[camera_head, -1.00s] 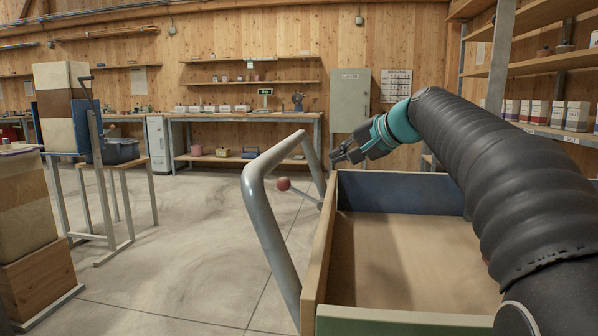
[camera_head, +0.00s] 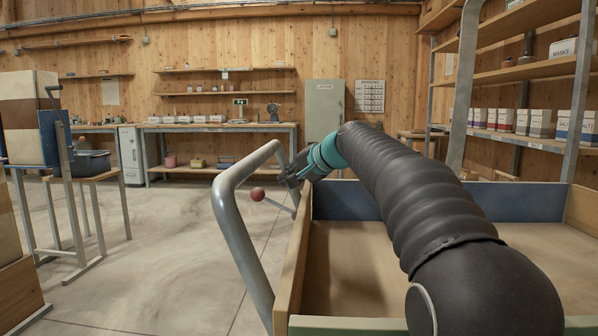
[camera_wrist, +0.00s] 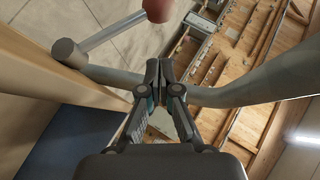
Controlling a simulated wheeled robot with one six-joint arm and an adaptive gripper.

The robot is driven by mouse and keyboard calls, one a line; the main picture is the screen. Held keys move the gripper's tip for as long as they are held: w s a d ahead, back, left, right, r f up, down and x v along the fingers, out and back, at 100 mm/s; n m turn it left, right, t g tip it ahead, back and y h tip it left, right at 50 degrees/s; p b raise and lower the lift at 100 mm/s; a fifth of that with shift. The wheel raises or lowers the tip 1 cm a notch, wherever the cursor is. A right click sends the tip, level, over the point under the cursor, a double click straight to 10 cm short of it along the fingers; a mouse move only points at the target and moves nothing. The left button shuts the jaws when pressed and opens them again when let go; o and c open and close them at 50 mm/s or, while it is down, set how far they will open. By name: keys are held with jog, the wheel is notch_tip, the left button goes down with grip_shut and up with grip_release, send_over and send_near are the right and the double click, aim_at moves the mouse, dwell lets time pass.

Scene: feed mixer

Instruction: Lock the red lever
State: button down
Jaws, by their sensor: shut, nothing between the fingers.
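The red lever is a thin grey rod with a red ball knob (camera_head: 258,194) at its end, beside the wooden box's left wall in the head view. In the wrist view the red knob (camera_wrist: 158,9) is at the top edge, and the rod runs down left to a grey round pivot (camera_wrist: 68,52). My gripper (camera_head: 286,179) is above the box's left wall, behind and right of the knob. In the wrist view my gripper (camera_wrist: 159,66) is shut and empty, its fingertips in front of the grey tube handle. The knob is apart from the fingers.
A bent grey tube handle (camera_head: 236,226) rises at the left of the wooden box (camera_head: 290,262). A blue feed machine (camera_head: 55,137) on a stand is at left. Shelves (camera_head: 520,75) are at right, a workbench (camera_head: 215,126) behind. The floor left of the handle is clear.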

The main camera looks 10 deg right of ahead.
aim_at(275, 203)
jog(key=shift+w+a+f+b, duration=0.1)
jog(key=shift+a+f+b, duration=0.1)
jog(key=shift+a+f, duration=0.55)
jog(key=shift+a+f+b, duration=0.15)
jog(key=shift+a+f, duration=0.3)
jog(key=shift+a, duration=0.55)
